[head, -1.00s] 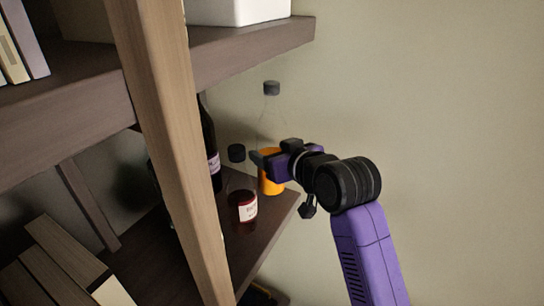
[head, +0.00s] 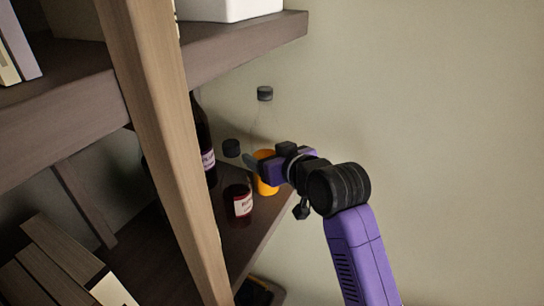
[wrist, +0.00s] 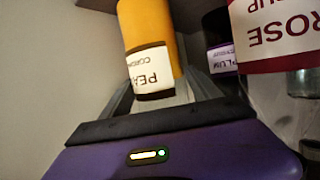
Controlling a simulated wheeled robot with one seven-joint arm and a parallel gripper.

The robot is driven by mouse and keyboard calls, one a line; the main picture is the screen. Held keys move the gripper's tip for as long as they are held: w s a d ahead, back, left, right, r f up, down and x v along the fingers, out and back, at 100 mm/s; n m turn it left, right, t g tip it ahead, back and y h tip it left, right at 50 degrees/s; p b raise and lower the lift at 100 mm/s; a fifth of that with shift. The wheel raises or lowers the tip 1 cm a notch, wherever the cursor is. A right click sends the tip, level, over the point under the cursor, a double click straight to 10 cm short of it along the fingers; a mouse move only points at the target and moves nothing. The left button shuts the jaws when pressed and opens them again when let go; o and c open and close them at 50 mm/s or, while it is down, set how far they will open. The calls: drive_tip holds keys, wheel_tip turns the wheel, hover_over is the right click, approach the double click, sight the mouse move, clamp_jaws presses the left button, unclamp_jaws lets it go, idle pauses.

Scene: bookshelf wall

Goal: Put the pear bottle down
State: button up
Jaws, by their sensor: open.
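The pear bottle (head: 265,185) is clear with orange liquid and a grey cap. It stands upright on the lower shelf (head: 262,225), near its right edge. Its orange body and upside-down label show in the wrist view (wrist: 150,28). My gripper (head: 257,162) is open at the bottle, with one finger showing at its left in the head view. In the wrist view the fingers (wrist: 160,92) spread to either side of the bottle below the label. Part of the bottle is hidden behind the gripper.
A red rose syrup bottle (head: 238,206) stands close at the left, with a dark plum bottle (head: 208,160) behind it. A wooden post (head: 165,130) stands left of these. The upper shelf (head: 245,45) hangs above. Open room lies at the right, before the wall.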

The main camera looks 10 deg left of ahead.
drive_tip(key=shift+s+d+r, duration=0.15)
drive_tip(key=shift+s, duration=0.05)
drive_tip(key=b+v, duration=0.2)
drive_tip(key=v, duration=0.9)
drive_tip(key=shift+d, duration=0.2)
drive_tip(key=shift+s+r, duration=0.15)
drive_tip(key=s+d+f+m+t+h, duration=0.1)
drive_tip(key=s+d+f+m, duration=0.15)
drive_tip(key=f, duration=0.35)
drive_tip(key=s+d+f+m, duration=0.1)
drive_tip(key=s+d+f, duration=0.15)
drive_tip(key=f, duration=0.35)
drive_tip(key=s+d+f+m+t+h, duration=0.1)
drive_tip(key=s+d+f+m+h, duration=0.1)
drive_tip(key=s+d+f, duration=0.45)
drive_tip(key=s+d+f+m+t+h, duration=0.15)
drive_tip(key=s+f, duration=0.25)
drive_tip(key=s, duration=0.5)
drive_tip(key=s+d+r+h, duration=0.1)
drive_tip(key=s+d, duration=0.3)
drive_tip(key=s, duration=0.6)
drive_tip(key=s+d+r+h, duration=0.2)
drive_tip(key=s+d, duration=0.2)
drive_tip(key=s, duration=0.7)
drive_tip(key=shift+s+d+h, duration=0.2)
drive_tip(key=shift+s+h, duration=0.05)
drive_tip(key=shift+h, duration=0.1)
